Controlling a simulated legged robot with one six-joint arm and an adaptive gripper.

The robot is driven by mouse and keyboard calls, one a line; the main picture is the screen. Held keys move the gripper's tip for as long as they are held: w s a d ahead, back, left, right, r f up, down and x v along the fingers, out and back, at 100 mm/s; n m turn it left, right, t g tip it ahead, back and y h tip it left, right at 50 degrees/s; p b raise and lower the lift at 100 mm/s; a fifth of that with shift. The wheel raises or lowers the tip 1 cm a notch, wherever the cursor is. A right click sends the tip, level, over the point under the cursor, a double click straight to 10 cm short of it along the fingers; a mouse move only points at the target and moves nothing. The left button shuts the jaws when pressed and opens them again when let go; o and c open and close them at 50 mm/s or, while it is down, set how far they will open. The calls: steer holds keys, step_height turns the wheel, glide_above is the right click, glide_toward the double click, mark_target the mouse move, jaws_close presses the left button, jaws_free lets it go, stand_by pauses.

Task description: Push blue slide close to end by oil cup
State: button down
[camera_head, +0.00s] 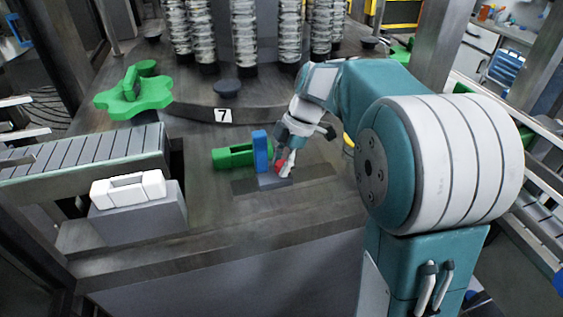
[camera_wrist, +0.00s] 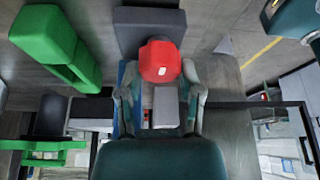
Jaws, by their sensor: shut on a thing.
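The blue slide (camera_head: 261,151) stands upright on a dark grey base (camera_head: 274,181) on the metal table. In the wrist view only a narrow blue strip (camera_wrist: 124,75) of it shows at the left finger. My gripper (camera_head: 285,166) is just right of the blue slide, shut on a red knob (camera_head: 279,163). The red knob (camera_wrist: 160,58) sits between the fingertips in the wrist view and hides part of the base. A green block (camera_head: 234,156) lies left of the slide. I cannot make out which thing is the oil cup.
A dark groove (camera_head: 315,190) runs along the table on both sides of the base. A green star-shaped handwheel (camera_head: 133,97) and a conveyor (camera_head: 90,155) are at left. A white-topped grey box (camera_head: 137,216) stands at the front left. Stacked glass columns (camera_head: 243,35) stand behind.

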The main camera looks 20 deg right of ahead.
steer(key=m+t, duration=0.2)
steer(key=m, duration=0.3)
steer(key=shift+m+t+h, duration=0.5)
steer(key=shift+m+t, duration=0.2)
steer(key=shift+m, duration=1.6)
steer(key=shift+f, duration=0.1)
steer(key=shift+c, duration=1.3)
jaws_free()
steer(key=v, duration=1.2)
